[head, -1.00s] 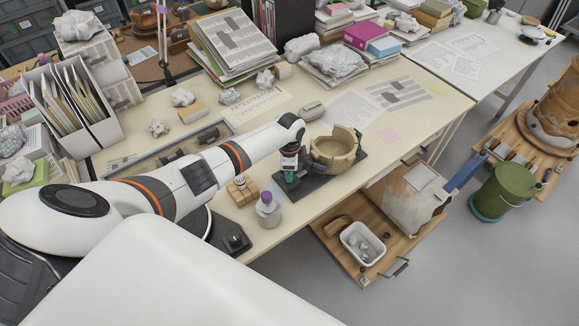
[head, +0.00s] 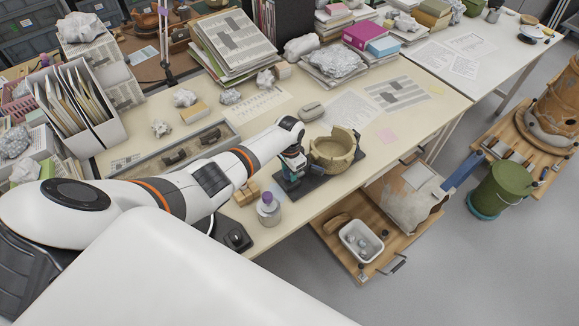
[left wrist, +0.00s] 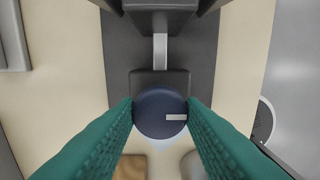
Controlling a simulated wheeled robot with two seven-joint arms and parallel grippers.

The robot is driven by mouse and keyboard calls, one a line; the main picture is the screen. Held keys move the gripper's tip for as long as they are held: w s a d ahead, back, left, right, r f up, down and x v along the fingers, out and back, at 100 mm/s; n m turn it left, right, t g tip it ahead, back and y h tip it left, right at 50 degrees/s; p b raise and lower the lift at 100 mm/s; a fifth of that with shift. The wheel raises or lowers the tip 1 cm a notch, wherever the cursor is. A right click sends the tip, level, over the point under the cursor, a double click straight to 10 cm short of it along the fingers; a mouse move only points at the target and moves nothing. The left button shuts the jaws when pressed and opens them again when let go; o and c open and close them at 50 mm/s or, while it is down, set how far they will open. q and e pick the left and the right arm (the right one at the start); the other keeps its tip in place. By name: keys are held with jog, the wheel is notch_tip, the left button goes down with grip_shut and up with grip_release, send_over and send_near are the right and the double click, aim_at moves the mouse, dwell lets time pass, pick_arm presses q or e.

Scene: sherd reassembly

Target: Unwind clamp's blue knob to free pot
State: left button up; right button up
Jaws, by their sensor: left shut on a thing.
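The clamp's dark base (head: 312,185) lies on the table with the tan broken-rimmed pot (head: 331,156) standing on its right part. In the left wrist view the clamp's round blue knob (left wrist: 156,112) has a pale mark pointing right. It sits before a dark block (left wrist: 160,82) with a grey bar beyond. My left gripper (left wrist: 160,118) is shut on the knob, one teal finger on each side. In the head view the left gripper (head: 293,165) is at the clamp's left end, close to the pot, and hides the knob. My right gripper does not show.
Small wooden blocks (head: 246,194) and a purple-capped bottle (head: 268,209) stand just left of the clamp. A grey eraser-like object (head: 312,111) and printed sheets lie behind. The table's front edge is close. A wooden cart (head: 372,268) with a white tub stands below.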

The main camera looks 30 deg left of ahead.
aim_at(289, 173)
pick_arm(q)
jog(key=shift+a, duration=0.1)
dwell(0.3)
jog(key=o, duration=1)
notch_tip(289, 173, up, 12)
jog(key=shift+r+b, duration=0.1)
jog(key=shift+b, duration=0.2)
